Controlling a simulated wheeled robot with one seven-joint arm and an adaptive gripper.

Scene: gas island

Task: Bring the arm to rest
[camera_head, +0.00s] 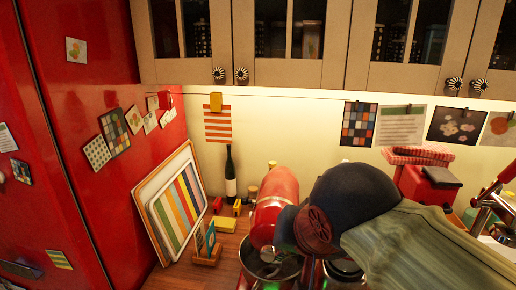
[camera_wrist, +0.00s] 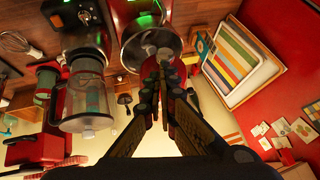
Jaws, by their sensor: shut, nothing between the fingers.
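My arm (camera_head: 400,235) reaches in from the lower right of the head view, its dark rounded joint over the counter and in front of the red stand mixer (camera_head: 280,187). My gripper (camera_wrist: 162,68) shows in the wrist view with its two dark fingers together at the tips and nothing between them. The tips appear close to a metal bowl (camera_wrist: 133,52); I cannot tell whether they touch it. In the head view my gripper's fingers are not clearly seen, and the arm hides part of the counter.
A striped board (camera_head: 182,207) leans on the red cabinet side (camera_head: 85,70) at left. A dark bottle (camera_head: 230,175) stands by the wall. A clear jar (camera_wrist: 85,105) is left of my fingers in the wrist view. Red boxes (camera_head: 428,185) stand at right. Wall cupboards (camera_head: 290,72) hang above.

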